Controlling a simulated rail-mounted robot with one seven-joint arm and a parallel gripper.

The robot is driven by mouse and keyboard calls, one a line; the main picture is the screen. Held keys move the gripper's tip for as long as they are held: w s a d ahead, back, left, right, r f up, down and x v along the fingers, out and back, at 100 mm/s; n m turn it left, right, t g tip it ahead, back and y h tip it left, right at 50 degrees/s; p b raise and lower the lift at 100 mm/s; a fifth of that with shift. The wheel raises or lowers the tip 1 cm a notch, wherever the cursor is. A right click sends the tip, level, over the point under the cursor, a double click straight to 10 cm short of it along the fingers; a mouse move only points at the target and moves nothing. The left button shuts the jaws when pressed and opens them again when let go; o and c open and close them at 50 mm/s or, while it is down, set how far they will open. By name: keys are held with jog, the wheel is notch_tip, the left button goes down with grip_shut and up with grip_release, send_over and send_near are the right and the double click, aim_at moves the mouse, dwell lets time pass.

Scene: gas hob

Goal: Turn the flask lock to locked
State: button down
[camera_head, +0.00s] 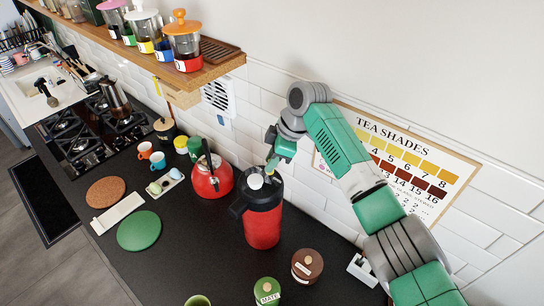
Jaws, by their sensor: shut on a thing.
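The flask (262,228) is a red cylinder with a black top and a black handle at its left. It stands upright on the dark counter. A round white part (255,181) shows on its top. My gripper (270,167) reaches down from above to the back of the flask's top and is shut there on what appears to be the flask lock. The fingertips and the lock are small and partly hidden, so I cannot tell which way the lock is turned.
A red kettle (212,182) stands close to the flask's left. A brown canister (307,265) and a green canister (267,291) stand in front. A wooden shelf (215,68) with jars overhangs at upper left. The tiled wall is close behind.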

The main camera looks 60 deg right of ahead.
jog(key=m+p, duration=0.1)
jog(key=p, duration=0.1)
jog(key=m+h+p, duration=0.1)
jog(key=m+p, duration=0.1)
jog(key=shift+a+r+t, duration=0.15)
jog(key=shift+r+t, duration=0.15)
jog(key=shift+r, duration=0.05)
jog(key=m+h+p, duration=0.1)
jog(key=m+p, duration=0.3)
jog(key=p, duration=0.1)
jog(key=shift+a+m+h, duration=0.1)
jog(key=shift+m+h, duration=0.2)
jog(key=shift+h, duration=0.1)
jog(key=m+p, duration=0.1)
jog(key=m, duration=0.1)
jog(key=m+g+h+p, duration=0.1)
jog(key=m+p, duration=0.1)
jog(key=shift+w+a+f+h+p, duration=0.1)
jog(key=shift+f+h+p, duration=0.05)
jog(key=shift+h+p, duration=0.15)
jog(key=shift+f+m+g+h+p, duration=0.1)
jog(key=shift+m+g+h+p, duration=0.4)
jog(key=shift+m, duration=1.2)
jog(key=c, duration=1.2)
grip_release()
jog(key=shift+c, duration=0.2)
jog(key=v, duration=0.7)
jog(key=shift+r, duration=0.35)
